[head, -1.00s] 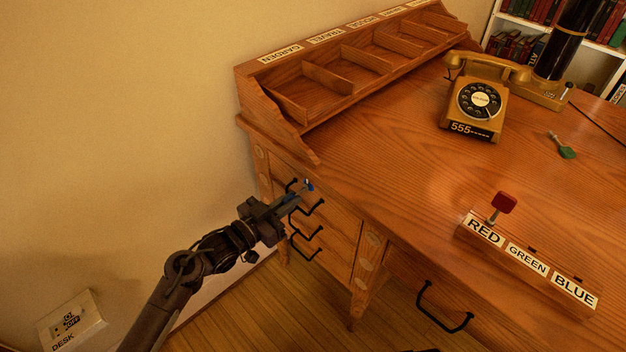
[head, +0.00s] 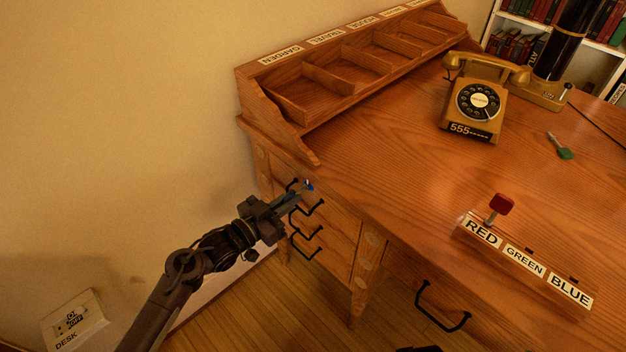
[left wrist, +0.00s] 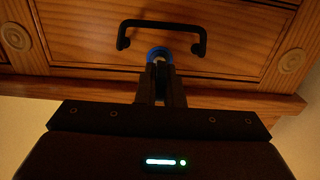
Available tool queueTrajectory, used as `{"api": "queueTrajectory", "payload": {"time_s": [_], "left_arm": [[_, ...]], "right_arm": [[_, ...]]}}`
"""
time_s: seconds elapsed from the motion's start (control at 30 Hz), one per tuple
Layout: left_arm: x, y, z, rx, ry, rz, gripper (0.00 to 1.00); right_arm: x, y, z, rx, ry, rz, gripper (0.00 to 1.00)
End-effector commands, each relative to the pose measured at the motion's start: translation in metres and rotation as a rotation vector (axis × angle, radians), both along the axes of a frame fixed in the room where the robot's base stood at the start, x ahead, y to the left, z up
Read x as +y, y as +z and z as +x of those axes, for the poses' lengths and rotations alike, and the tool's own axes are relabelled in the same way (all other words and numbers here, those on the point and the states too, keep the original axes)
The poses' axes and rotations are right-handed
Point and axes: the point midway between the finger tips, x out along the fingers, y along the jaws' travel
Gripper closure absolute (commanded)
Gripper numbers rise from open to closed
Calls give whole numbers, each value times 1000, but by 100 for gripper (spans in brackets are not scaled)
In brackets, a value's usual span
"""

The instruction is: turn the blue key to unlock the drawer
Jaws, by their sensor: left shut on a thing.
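My left gripper (head: 298,191) is at the small top drawer (head: 332,204) on the desk's left side, its fingers shut and pointing at the drawer front. A blue round piece (head: 309,186) shows just past the fingertips. In the left wrist view it is a blue ring (left wrist: 157,51) with a pale centre, below the black drawer handle (left wrist: 163,24). The fingers (left wrist: 160,75) hold the blue key, which they mostly hide. I cannot tell how deep it sits in the lock or its angle. The drawer looks closed. My right gripper is not clearly visible.
A green key (head: 562,150) lies on the desktop near the telephone (head: 480,98). More drawer handles (head: 305,247) sit just below my left gripper. The wall is close on the left.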

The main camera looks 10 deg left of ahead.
Motion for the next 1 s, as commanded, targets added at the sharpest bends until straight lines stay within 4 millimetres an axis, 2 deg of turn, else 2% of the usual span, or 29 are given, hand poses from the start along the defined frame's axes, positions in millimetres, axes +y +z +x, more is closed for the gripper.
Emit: {"api": "queueTrajectory", "payload": {"time_s": [0.03, 0.4, 1.0], "left_arm": [[0, 8, 3, -19, 2, -7, 100], [0, 13, 3, -21, 3, -7, 100], [0, 13, 3, -20, 2, -7, 100]], "right_arm": [[0, 0, 0, 0, 0, 0, 64], [0, 7, 0, 0, 0, 0, 64], [0, 9, 0, 0, 0, 0, 64]]}}
